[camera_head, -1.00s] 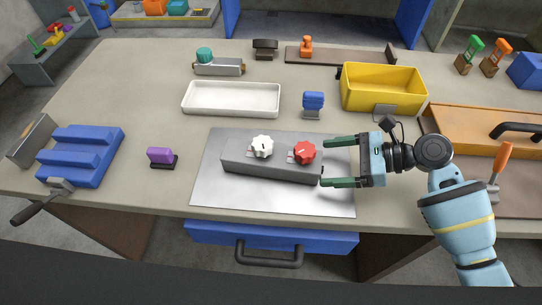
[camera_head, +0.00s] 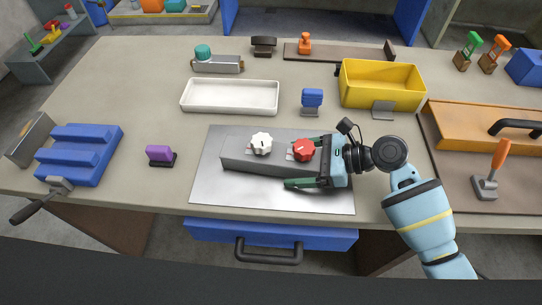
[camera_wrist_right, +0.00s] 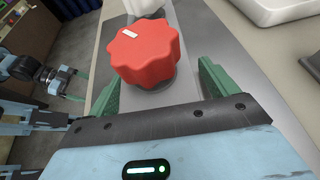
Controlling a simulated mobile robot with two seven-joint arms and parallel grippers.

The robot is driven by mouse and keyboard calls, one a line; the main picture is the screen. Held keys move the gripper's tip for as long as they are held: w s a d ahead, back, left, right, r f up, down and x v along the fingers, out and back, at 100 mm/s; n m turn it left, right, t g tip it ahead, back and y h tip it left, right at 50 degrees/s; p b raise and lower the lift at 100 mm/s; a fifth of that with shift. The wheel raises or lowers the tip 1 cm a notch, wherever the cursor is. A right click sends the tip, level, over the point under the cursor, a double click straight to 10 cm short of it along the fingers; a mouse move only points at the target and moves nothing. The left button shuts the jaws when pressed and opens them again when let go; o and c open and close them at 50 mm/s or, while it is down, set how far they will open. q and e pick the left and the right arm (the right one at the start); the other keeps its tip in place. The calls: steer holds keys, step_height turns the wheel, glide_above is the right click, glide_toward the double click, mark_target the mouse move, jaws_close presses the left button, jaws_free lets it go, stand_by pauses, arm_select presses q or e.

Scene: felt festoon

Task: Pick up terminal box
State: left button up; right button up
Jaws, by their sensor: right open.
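The terminal box, as I take it, is the long grey box (camera_head: 240,161) on a shiny metal plate (camera_head: 211,191). It carries a white knob (camera_head: 261,143) and a red knob (camera_head: 304,150). My right gripper (camera_head: 304,162) is open at the box's right end, one green finger on the far side and one on the near side. In the right wrist view the red knob (camera_wrist_right: 145,52) sits between the open fingers; whether they touch the box is unclear. My left gripper shows small at the wrist view's left (camera_wrist_right: 76,86); its opening is hard to judge.
A white tray (camera_head: 187,106), a blue-topped part (camera_head: 312,98) and a yellow bin (camera_head: 383,102) stand behind the plate. A purple block (camera_head: 159,154) and a blue ribbed block (camera_head: 80,152) are left. An orange panel (camera_head: 480,123) lies right. Bare bench surrounds the purple block.

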mark_target(302, 152)
steer(key=shift+c, duration=0.3)
arm_select(q)
steer(key=shift+s+f, duration=0.15)
steer(key=shift+s, duration=0.1)
arm_select(e)
steer(key=shift+r, duration=0.1)
steer(key=c, duration=1.1)
steer(key=shift+c, duration=0.2)
steer(key=shift+r, duration=0.5)
step_height(302, 152, up, 3)
steer(key=shift+f+p, duration=0.1)
steer(key=shift+p, duration=0.3)
arm_select(q)
steer(key=w+r, duration=0.1)
steer(key=w+r+p, duration=0.1)
steer(key=r, duration=0.1)
steer(key=shift+a+r+t+p, duration=0.1)
steer(key=shift+a+t+p, duration=0.05)
steer(key=shift+t+p, duration=0.15)
arm_select(e)
steer(key=s+a+r, duration=0.1)
steer(key=s, duration=1.5)
